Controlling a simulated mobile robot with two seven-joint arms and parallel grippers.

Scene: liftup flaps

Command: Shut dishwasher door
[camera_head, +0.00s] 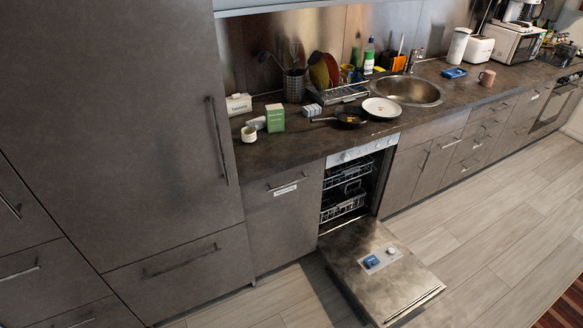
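The dishwasher (361,152) is built in under the counter, with its control strip at the top and black racks (343,200) inside. Its door (395,288) is folded down, lying low over the floor and reaching out into the room. The inner face of the door is up and shows a small panel with a blue item and a white item. The racks look pushed in, within the cabinet. Neither of my grippers shows in the head view.
The wooden floor (480,220) right of the door is clear. A tall cabinet (110,110) stands at left. The counter (300,150) holds a pan (351,118), a white plate (382,107), a green box (275,118) and a sink (408,90). A dark red rug (568,308) lies at bottom right.

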